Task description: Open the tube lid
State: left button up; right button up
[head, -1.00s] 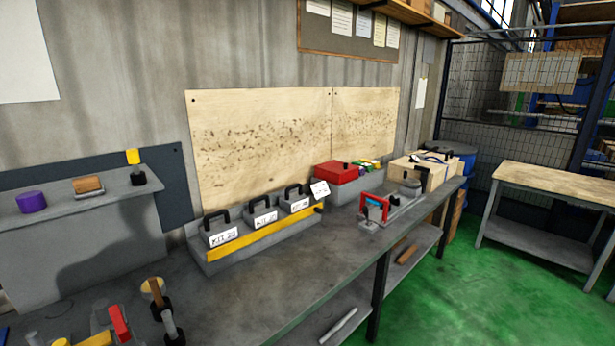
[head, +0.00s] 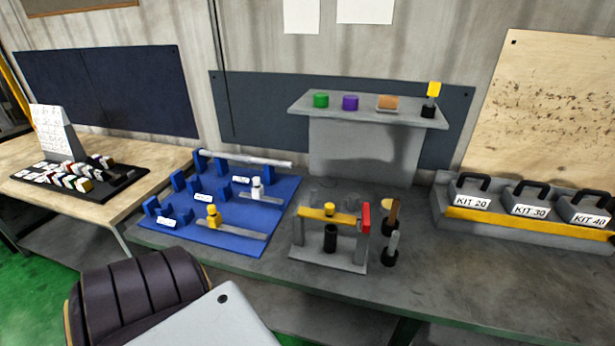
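A long pale tube-like bar (head: 245,159) lies along the back of a blue board (head: 235,236) on the grey workbench, with its left end at a blue holder (head: 199,160). I cannot make out a separate lid on it. Two shorter grey bars lie on the same board, one with a white fitting (head: 257,189) and one with a yellow fitting (head: 213,216). Neither of my grippers is in view.
A grey stand with a yellow bar (head: 318,215) and red end stands right of the board. A raised shelf (head: 365,111) holds green and purple cylinders. Kit boxes (head: 529,201) sit at right. A wooden table (head: 153,164) stands at left. The bench front is clear at right.

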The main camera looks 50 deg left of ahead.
aim_at(328, 215)
jog(key=u, duration=1.4)
